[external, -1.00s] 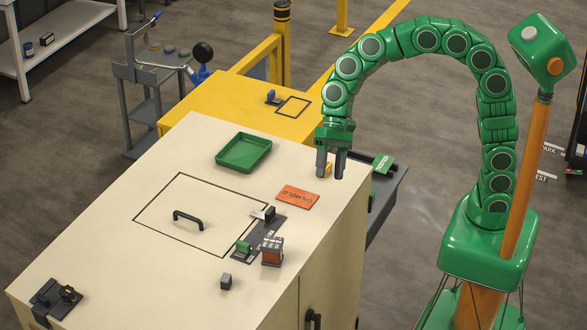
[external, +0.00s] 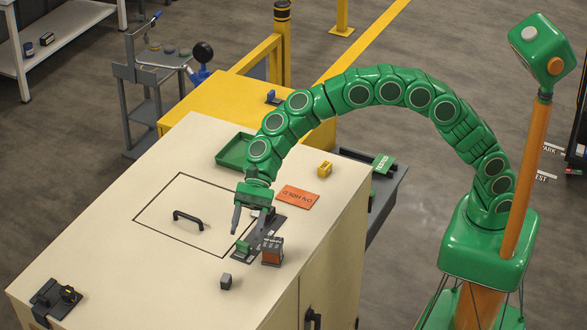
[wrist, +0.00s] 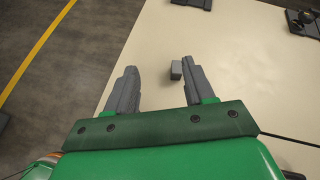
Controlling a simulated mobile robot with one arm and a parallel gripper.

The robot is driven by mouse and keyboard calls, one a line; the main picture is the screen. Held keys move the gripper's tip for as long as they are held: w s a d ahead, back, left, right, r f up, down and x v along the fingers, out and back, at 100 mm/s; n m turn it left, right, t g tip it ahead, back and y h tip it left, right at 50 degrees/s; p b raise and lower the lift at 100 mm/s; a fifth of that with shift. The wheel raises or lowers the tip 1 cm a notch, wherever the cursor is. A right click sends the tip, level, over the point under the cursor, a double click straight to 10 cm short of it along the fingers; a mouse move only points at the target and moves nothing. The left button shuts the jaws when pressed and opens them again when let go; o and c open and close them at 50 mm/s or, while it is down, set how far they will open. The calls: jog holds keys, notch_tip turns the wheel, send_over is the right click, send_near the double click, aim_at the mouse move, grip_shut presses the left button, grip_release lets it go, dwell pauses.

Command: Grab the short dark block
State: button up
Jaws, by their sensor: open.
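The short dark block (external: 226,282) is a small grey block standing alone on the cream cabinet top, near its front right edge. In the wrist view the block (wrist: 176,70) lies beyond my fingertips, nearer the right finger. My gripper (external: 250,224) is open and empty above the cabinet top, behind and a little right of the block and apart from it. Its two grey fingers (wrist: 158,65) show in the wrist view with nothing between them.
A black handle (external: 188,219), green tray (external: 233,150), orange sign (external: 297,197), yellow block (external: 325,168) and black fixture (external: 56,297) are also there.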

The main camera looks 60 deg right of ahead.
aim_at(227, 274)
jog(key=a+f+m, duration=0.1)
jog(key=a, duration=0.1)
jog(key=w+a+f+m+y, duration=0.1)
jog(key=a, duration=0.2)
jog(key=a+f, duration=0.1)
jog(key=a, duration=0.2)
jog(key=shift+w+a+f+m, duration=0.2)
jog(key=shift+w+f+m, duration=0.15)
jog(key=shift+m, duration=0.05)
jog(key=shift+y, duration=0.3)
jog(key=shift+f, duration=2.05)
jog(key=f, duration=0.3)
jog(key=shift+a+f, duration=0.15)
jog(key=shift+a, duration=0.05)
jog(key=shift+x, duration=1.25)
jog(key=shift+c, duration=0.4)
grip_shut()
